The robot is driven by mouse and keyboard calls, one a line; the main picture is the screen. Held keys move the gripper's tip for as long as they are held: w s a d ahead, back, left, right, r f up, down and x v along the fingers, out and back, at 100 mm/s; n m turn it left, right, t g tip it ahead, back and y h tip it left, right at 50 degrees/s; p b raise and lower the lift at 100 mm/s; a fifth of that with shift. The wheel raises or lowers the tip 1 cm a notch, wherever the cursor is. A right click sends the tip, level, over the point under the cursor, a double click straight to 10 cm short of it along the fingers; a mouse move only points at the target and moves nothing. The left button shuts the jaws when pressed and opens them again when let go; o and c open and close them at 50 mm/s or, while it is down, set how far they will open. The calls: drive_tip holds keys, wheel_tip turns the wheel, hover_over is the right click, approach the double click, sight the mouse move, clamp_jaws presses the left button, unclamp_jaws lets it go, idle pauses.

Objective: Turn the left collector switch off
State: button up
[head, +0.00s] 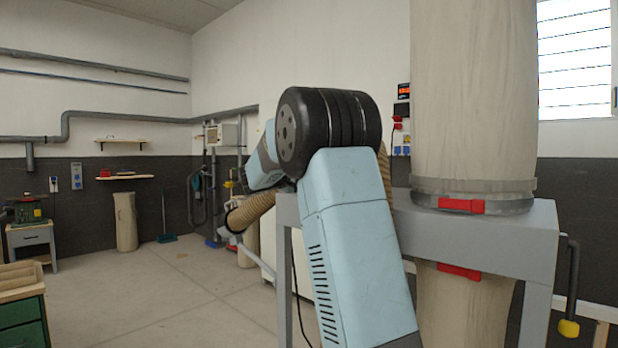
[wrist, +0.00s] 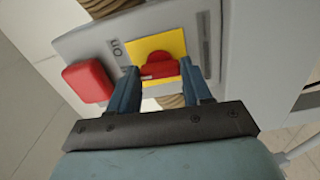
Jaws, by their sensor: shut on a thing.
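In the wrist view, the collector switch (wrist: 158,66) is a red knob on a yellow plate (wrist: 172,43), set on a grey panel (wrist: 75,42). My gripper (wrist: 160,74) has one finger on each side of the red knob and is shut on it. Lettering like "on" shows beside the plate on the left. In the head view, a dust collector with a large beige bag (head: 473,90) and a grey frame (head: 475,238) stands at the right. My blue arm reaches in front of it and hides the switch and my gripper.
A red block (wrist: 88,82) sits on the panel left of the switch, near my left finger. A ribbed hose (head: 250,211) shows beside my arm. A green cabinet (head: 22,318) stands at the lower left. The floor between is clear.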

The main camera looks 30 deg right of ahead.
drive_tip(key=shift+w+a+f+n, duration=0.15)
drive_tip(key=shift+a+f+n, duration=0.1)
drive_tip(key=shift+n, duration=0.35)
drive_tip(key=o, duration=0.9)
drive_tip(key=shift+o, duration=0.8)
drive_tip(key=shift+d+r, duration=0.1)
drive_tip(key=v, duration=1.4)
drive_tip(key=shift+d, duration=0.1)
